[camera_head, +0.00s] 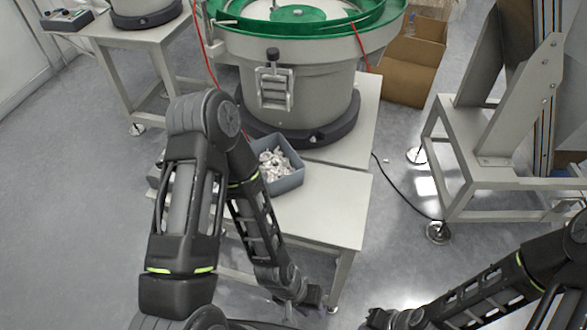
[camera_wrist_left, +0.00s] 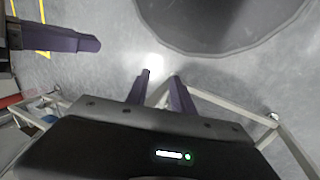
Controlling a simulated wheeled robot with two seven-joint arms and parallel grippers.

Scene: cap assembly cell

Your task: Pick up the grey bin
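The grey bin (camera_head: 287,181) is an open-topped, blue-grey box holding a heap of white parts. It stands on the white table in the head view, in front of the large round feeder. My left arm's elbow and forearm cover its left side. My left gripper (camera_head: 309,297) is low at the table's front edge, apart from the bin. In the left wrist view its two fingers (camera_wrist_left: 161,76) stand apart with nothing between them, and the bin is not seen there. My right gripper (camera_head: 382,319) is at the bottom edge of the head view, partly cut off, its fingers unclear.
The feeder (camera_head: 310,97) with a green bowl rim stands right behind the bin. The white table (camera_head: 325,211) is bare to the bin's right and front. A grey-white metal frame (camera_head: 482,172) stands at right, and cardboard boxes (camera_head: 408,72) lie behind. A black cable runs along the floor.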

